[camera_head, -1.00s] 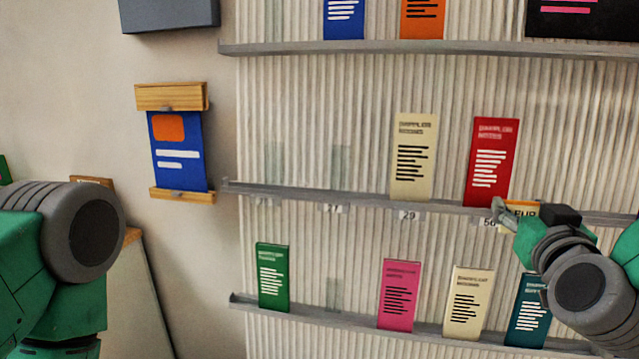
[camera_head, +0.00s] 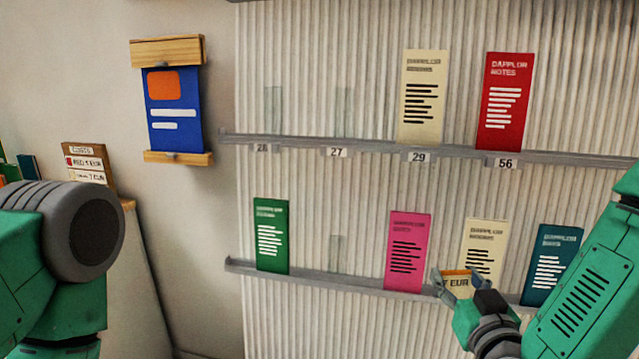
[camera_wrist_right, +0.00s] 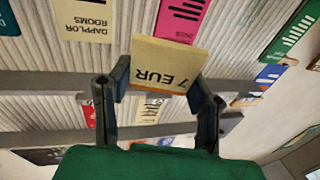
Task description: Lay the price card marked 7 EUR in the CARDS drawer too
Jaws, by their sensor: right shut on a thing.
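The price card marked 7 EUR (camera_head: 456,281) is cream with an orange edge. No drawer marked CARDS shows in these frames.
An upper rail (camera_head: 380,147) holds cream and red leaflets and number tags. A lower rail (camera_head: 330,279) holds several leaflets. A blue poster (camera_head: 174,135) hangs on the left wall. A small wooden board listing prices (camera_head: 88,165) stands at far left.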

